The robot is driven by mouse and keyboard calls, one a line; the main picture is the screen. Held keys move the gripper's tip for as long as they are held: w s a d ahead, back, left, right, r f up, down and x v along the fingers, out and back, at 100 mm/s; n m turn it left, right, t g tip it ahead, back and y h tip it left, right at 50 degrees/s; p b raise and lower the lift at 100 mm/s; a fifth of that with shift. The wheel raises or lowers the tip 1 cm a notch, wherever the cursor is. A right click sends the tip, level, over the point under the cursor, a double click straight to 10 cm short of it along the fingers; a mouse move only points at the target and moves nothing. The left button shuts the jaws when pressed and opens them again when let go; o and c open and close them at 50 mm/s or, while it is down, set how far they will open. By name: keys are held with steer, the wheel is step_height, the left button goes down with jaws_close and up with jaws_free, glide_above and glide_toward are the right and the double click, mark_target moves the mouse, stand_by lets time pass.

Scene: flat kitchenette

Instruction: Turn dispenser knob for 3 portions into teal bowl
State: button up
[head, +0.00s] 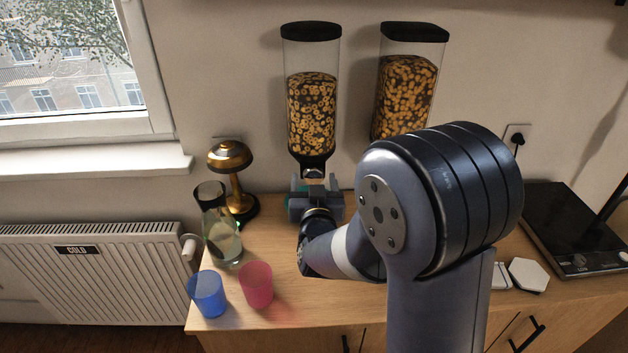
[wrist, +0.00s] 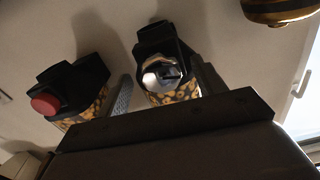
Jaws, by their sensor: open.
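Two wall dispensers with black lids hold ring-shaped cereal: the left one (head: 311,115) and the right one (head: 405,95). The left dispenser's silver knob (wrist: 160,76) shows in the wrist view, between the two fingers of my gripper. My gripper (head: 316,188) is open, just below and in front of the left dispenser's outlet. I cannot tell whether a finger touches the knob. The right dispenser's red knob (wrist: 45,104) is at the left of the wrist view. A sliver of teal, likely the teal bowl (head: 296,191), shows behind my gripper; the rest is hidden.
A brass lamp (head: 231,160), a glass carafe (head: 223,238), a blue cup (head: 208,294) and a pink cup (head: 256,286) stand on the left of the wooden counter (head: 277,235). A black appliance (head: 578,232) and a white hexagonal object (head: 529,275) lie right. My arm hides the middle.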

steer(key=shift+c, duration=0.5)
steer(key=c, duration=0.9)
steer(key=shift+f+n+b, duration=0.15)
steer(key=shift+n+b, duration=0.35)
steer(key=shift+b, duration=0.15)
steer(key=shift+n+b, duration=0.3)
steer(key=shift+n, duration=0.4)
steer(key=o, duration=1)
